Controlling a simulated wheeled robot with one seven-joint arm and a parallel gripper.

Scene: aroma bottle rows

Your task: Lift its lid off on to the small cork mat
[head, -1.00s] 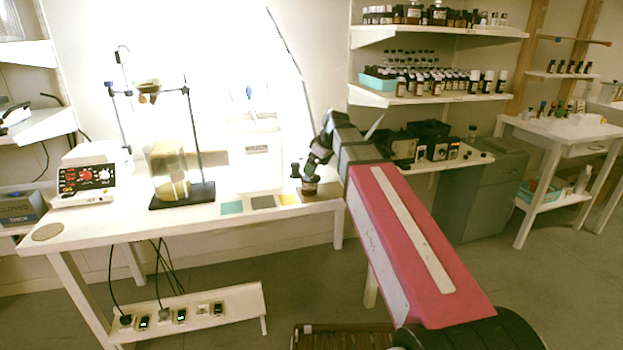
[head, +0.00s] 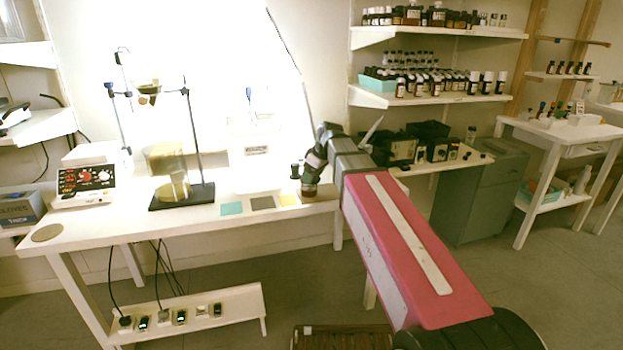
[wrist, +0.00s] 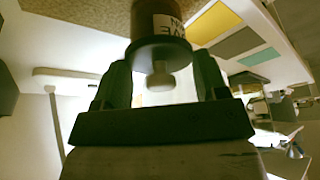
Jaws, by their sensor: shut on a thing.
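A dark jar with a white label (wrist: 166,25) shows at the top of the wrist view. My gripper (wrist: 160,88) is shut on the lid, with one finger on each side of the knob. Whether lid and jar are apart cannot be told. In the head view my gripper (head: 310,182) is low over the right end of the white table and hides most of the jar (head: 309,192). A round cork mat (head: 47,233) lies at the table's front left corner.
Yellow (head: 289,200), grey (head: 262,203) and teal (head: 231,208) squares lie left of the jar. A stand with a black base (head: 183,196) and a hotplate-like instrument (head: 86,180) stand further left. A brown speckled surface (wrist: 85,15) shows beside the jar.

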